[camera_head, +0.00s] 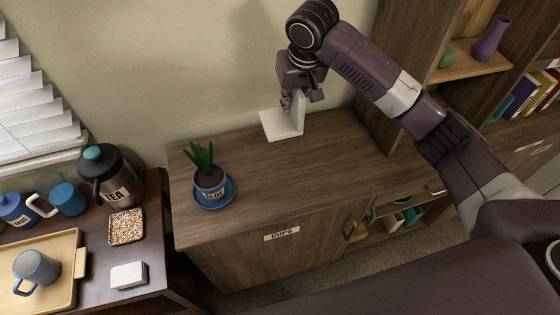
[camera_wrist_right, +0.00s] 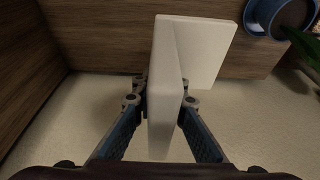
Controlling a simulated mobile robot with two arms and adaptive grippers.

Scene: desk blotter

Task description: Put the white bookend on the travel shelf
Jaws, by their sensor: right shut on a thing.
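The white bookend (camera_head: 272,127) is an L-shaped piece at the back of the wooden cabinet top, near the wall. I cannot tell whether its base touches the top. My right gripper (camera_head: 291,99) is above it and shut on its upright plate. In the right wrist view, the bookend (camera_wrist_right: 204,52) has its plate between the two fingers of the right gripper (camera_wrist_right: 163,100). A bookcase (camera_head: 470,66) stands at the right. A small label shows on it by the books, too small to read, so I cannot tell which shelf is the travel shelf. My left gripper is out of view.
A potted aloe (camera_head: 209,178) stands on a blue saucer at the cabinet's left; it also shows in the wrist view. A purple vase (camera_head: 491,40) and several books (camera_head: 522,95) sit in the bookcase. The cabinet top (camera_head: 310,170) is clear in the middle.

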